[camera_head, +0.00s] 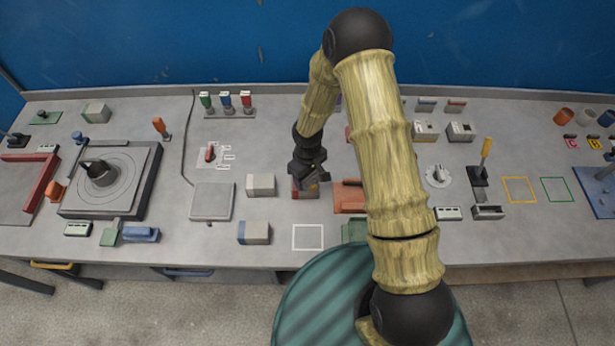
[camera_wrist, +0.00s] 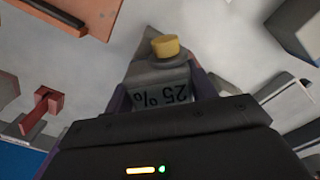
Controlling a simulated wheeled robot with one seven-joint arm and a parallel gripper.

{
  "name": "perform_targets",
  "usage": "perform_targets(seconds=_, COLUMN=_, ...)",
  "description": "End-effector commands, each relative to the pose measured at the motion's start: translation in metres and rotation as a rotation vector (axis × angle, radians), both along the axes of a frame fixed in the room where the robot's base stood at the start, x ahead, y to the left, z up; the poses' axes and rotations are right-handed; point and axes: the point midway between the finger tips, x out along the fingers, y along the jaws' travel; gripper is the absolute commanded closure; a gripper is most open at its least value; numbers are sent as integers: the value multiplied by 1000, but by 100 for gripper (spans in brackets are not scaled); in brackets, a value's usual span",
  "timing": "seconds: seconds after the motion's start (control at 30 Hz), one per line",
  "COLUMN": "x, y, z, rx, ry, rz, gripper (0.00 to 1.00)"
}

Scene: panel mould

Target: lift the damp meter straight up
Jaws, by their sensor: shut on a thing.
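The damp meter (camera_wrist: 160,75) is a grey, tapered device with a yellow knob on top and a face that reads "25 %", upside down in the wrist view. My gripper (camera_wrist: 162,88) is shut on it, with a purplish finger along each side. In the head view my gripper (camera_head: 309,172) points down at the middle of the bench, with the meter (camera_head: 305,189) partly hidden beneath it. I cannot tell whether the meter touches the bench or is just clear of it.
A grey-beige block (camera_head: 261,185) stands left of the meter and a red-brown tray (camera_head: 348,197) close on its right. A white square outline (camera_head: 308,237) is marked in front. My arm hides part of the bench at right.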

Motion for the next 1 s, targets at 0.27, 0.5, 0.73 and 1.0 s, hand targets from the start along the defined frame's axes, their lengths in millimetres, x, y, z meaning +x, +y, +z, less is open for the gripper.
perform_targets(seconds=0.27, x=1, y=0, z=14, rx=2, ry=-4, rz=-1, gripper=83)
perform_targets(seconds=0.5, x=1, y=0, z=52, rx=1, ry=-6, rz=-1, gripper=83)
perform_targets(seconds=0.73, x=2, y=0, z=89, rx=1, ry=-5, rz=-2, gripper=83)
perform_targets(seconds=1.0, x=0, y=0, z=101, rx=1, ry=-1, rz=0, gripper=83)
